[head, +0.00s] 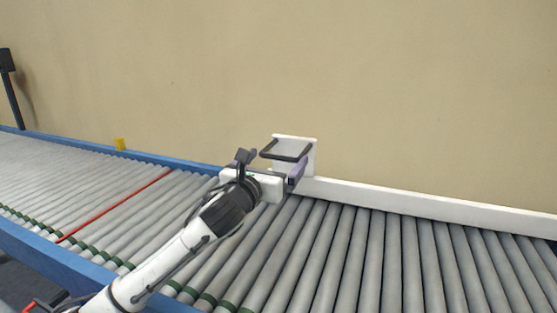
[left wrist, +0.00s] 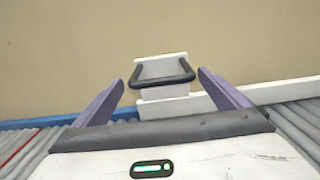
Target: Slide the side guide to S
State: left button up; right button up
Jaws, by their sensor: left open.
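The side guide is a long white rail (head: 430,204) along the far edge of the roller conveyor, running to the right. At its left end stands a white plate (head: 308,158) with a dark bar handle (head: 284,150). My left gripper (head: 270,172) is open just in front of the handle. In the left wrist view the handle (left wrist: 162,80) lies between and beyond the two purple fingers of my left gripper (left wrist: 160,88), with a gap on each side. The fingers do not appear to touch it. No S mark can be made out. My right gripper is not in view.
The roller conveyor (head: 360,245) fills the foreground and is empty. A red line (head: 115,205) crosses the rollers at the left. A plain tan wall (head: 400,80) stands behind.

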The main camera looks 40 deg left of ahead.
pick_arm(q)
jog(key=shift+x, duration=0.85)
jog(key=shift+w, duration=0.25)
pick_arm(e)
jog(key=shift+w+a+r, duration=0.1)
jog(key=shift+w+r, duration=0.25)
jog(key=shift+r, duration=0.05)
pick_arm(q)
jog(key=shift+c, duration=0.3)
